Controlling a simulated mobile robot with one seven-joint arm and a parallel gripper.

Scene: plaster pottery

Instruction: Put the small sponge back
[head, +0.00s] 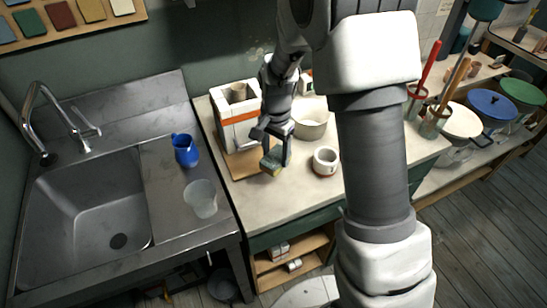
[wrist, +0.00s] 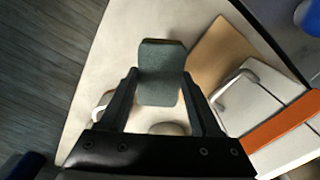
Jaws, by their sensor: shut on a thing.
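The small sponge (head: 271,161), grey-green with a yellowish side, is held between the fingers of my gripper (head: 276,155). In the wrist view, the sponge (wrist: 162,72) sticks out past both fingertips, and its broad grey-green face shows. My gripper is shut on it, over the front part of the pale worktop (head: 285,198). A wooden board (head: 243,165) lies just left of the sponge. I cannot tell how high the sponge is above the worktop.
A white mould block with an orange band (head: 236,117) stands behind the board. A white mug (head: 325,161) is right of the gripper and a white bowl (head: 311,126) behind. A blue jug (head: 185,150) and clear cup (head: 200,198) stand beside the sink (head: 82,207).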

